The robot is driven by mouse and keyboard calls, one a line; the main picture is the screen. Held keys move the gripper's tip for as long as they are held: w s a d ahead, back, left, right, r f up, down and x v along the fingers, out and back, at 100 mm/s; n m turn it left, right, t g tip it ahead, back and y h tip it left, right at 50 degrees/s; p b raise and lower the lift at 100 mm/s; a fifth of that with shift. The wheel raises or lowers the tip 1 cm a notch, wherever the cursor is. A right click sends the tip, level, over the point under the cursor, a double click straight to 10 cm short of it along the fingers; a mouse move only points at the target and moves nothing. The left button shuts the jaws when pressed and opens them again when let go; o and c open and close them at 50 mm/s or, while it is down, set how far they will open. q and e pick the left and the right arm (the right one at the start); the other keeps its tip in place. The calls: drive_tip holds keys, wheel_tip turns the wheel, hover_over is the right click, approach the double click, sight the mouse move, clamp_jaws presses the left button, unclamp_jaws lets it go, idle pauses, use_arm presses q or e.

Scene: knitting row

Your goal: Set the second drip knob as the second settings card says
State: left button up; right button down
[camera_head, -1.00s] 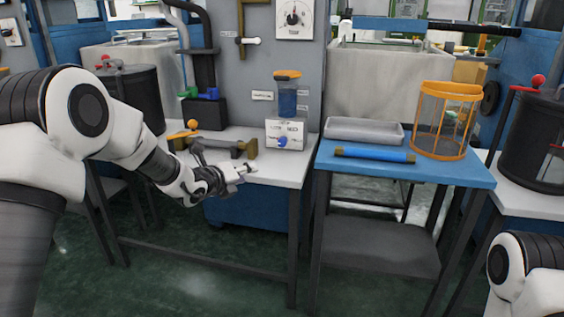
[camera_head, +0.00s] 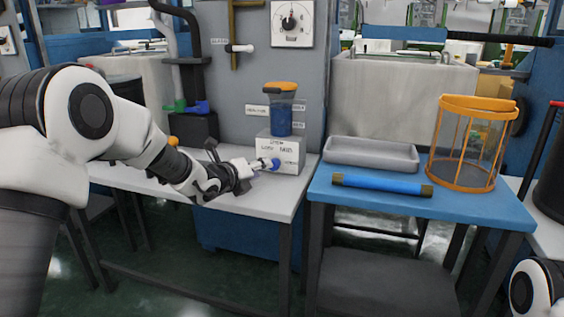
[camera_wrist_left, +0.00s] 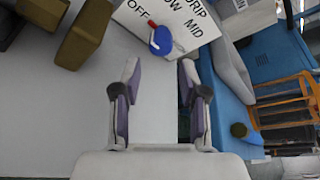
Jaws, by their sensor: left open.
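The drip knob (camera_head: 275,164) is blue and sits on the front of a white drip box (camera_head: 287,144) on the light grey table. In the left wrist view the blue knob (camera_wrist_left: 162,41) has a red pointer, directed up-left between the OFF and LOW marks; MID is at its right. My left gripper (camera_head: 263,165) is open beside the knob. In the wrist view the gripper (camera_wrist_left: 160,95) has its fingers apart with bare table between them, and the knob lies beyond the tips. Small white cards (camera_head: 257,110) hang on the wall behind; their text is unreadable.
A blue jar (camera_head: 281,115) with an orange lid stands above the box. To the right, a blue table (camera_head: 455,205) holds a grey tray (camera_head: 370,154), a blue roller (camera_head: 382,185) and an orange cage (camera_head: 461,184). The light table's front edge (camera_head: 240,208) is clear.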

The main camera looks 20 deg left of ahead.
sight(275, 164)
use_arm(q)
drive_tip(key=b+x, duration=0.1)
drive_tip(key=x, duration=0.6)
drive_tip(key=shift+w, duration=0.25)
drive_tip(key=shift+d, duration=0.1)
clamp_jaws()
